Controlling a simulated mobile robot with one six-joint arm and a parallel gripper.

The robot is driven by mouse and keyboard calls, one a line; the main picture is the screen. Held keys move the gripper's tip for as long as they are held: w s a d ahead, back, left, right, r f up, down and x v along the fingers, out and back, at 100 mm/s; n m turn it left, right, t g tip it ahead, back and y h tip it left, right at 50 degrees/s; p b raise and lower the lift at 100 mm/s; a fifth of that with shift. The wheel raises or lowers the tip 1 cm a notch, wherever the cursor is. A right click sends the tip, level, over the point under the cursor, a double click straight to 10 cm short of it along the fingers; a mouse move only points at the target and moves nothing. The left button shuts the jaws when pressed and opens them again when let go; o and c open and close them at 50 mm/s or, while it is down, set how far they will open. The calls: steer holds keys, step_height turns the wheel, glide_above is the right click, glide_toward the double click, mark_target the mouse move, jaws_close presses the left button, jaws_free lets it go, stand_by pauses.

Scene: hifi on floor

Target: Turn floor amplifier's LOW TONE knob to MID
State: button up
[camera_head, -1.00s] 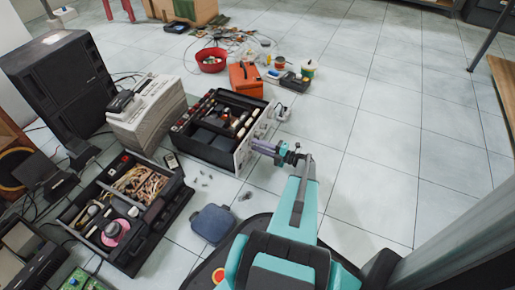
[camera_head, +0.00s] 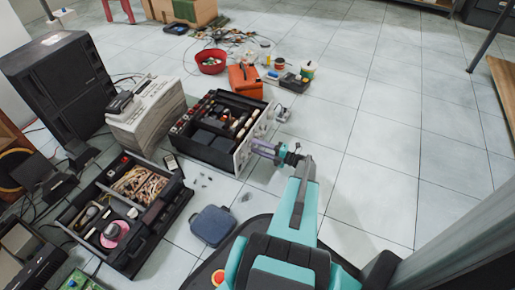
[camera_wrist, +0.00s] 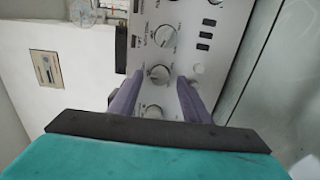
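The floor amplifier (camera_head: 207,152) is an open-topped black box with a pale front panel facing right. In the wrist view its pale panel (camera_wrist: 182,18) carries several round knobs, white buttons and dark slots; the lettering is too small to read, so I cannot tell which knob is LOW TONE. My gripper (camera_head: 262,147) is right at this panel. In the wrist view its two purple fingers (camera_wrist: 160,80) are apart, on either side of a silver-grey knob (camera_wrist: 159,75), with gaps visible at both sides. Another knob (camera_wrist: 154,111) shows nearer, between the fingers, and one (camera_wrist: 165,36) beyond.
An orange box (camera_head: 245,79) and a red bowl (camera_head: 211,61) stand behind the amplifier. A toolbox-like black case (camera_head: 172,215) and a blue pouch (camera_head: 212,225) lie in front left. The tiled floor on the right is clear.

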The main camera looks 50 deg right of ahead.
steer(key=shift+d, duration=0.1)
steer(key=p+v, duration=0.4)
steer(key=v, duration=0.9)
steer(key=shift+s+p, duration=0.35)
steer(key=shift+p, duration=0.05)
steer(key=shift+s, duration=0.15)
